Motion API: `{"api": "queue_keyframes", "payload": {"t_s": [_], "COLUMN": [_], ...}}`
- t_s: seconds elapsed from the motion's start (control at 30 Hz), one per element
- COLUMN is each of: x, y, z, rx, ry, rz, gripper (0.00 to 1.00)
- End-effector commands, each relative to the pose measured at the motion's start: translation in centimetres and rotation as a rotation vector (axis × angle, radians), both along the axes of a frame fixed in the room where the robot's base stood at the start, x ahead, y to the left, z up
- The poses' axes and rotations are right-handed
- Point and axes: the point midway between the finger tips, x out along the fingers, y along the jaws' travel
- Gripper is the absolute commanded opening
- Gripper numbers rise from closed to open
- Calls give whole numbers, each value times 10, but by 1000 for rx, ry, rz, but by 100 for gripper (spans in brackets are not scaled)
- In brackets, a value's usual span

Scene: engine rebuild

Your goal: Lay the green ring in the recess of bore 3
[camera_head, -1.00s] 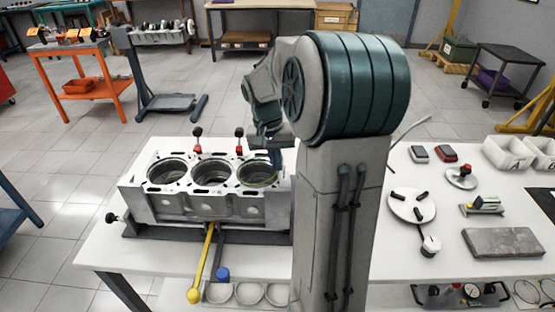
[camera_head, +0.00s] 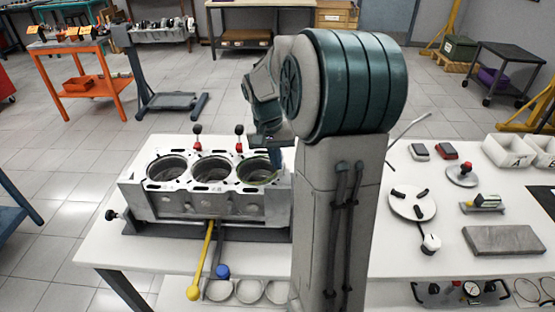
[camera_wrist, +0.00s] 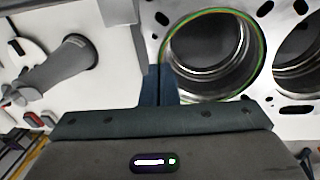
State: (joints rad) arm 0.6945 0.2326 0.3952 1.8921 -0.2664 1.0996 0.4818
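The engine block (camera_head: 205,205) lies on the table with its three bores facing up. The green ring (camera_wrist: 263,52) is a thin hoop around the mouth of one bore (camera_wrist: 205,55) in the wrist view. In the head view this is the rightmost bore (camera_head: 254,172), where a faint green edge shows. The ring appears level with the rim; whether it sits fully in the recess I cannot tell. My gripper (camera_wrist: 159,72) has its blue fingers close together at the ring's edge and appears shut on it. My arm hides the block's right end.
Two red-and-black knobs (camera_head: 197,134) stand at the block's back edge. A yellow-ended bar (camera_head: 207,255) and a tray with round hollows (camera_head: 233,292) are in front. A white disc (camera_head: 411,203), a grey slab (camera_head: 503,240) and white bins (camera_head: 508,150) lie to the right.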

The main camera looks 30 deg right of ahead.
Motion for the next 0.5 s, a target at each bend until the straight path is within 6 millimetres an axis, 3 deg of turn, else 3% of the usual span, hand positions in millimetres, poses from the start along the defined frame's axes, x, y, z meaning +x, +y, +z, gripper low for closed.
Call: {"api": "queue_keyframes", "payload": {"t_s": [0.2, 0.3, 0.5], "x": [0, 0, 0], "y": [0, 0, 0], "z": [0, 0, 0], "rx": [0, 0, 0], "ry": [0, 0, 0], "rz": [0, 0, 0], "gripper": [0, 26, 26]}}
